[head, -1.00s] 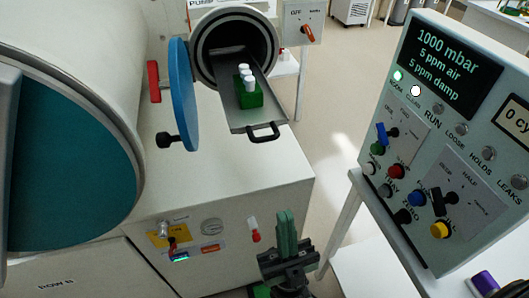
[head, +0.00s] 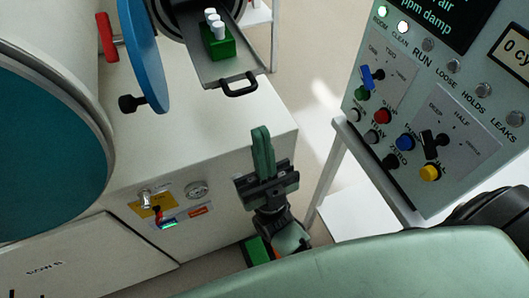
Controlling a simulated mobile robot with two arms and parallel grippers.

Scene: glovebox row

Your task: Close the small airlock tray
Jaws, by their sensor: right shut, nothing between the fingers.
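The small airlock tray (head: 232,72) is a grey metal tray slid out of the round airlock at the top of the head view. It has a black handle (head: 240,88) on its front end. A green rack (head: 218,45) with several white-capped vials stands on it. The blue airlock door (head: 143,55) hangs swung open to the left of the tray. My right gripper (head: 262,140) has green fingers pointing up, shut and empty. It is in front of the white cabinet, below the tray handle in the picture and apart from it. My left gripper is not in view.
A control panel (head: 440,110) with knobs and buttons stands at the right on a white-legged frame. The cabinet top (head: 200,125) below the tray is clear. A gauge (head: 197,190) is on the cabinet front.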

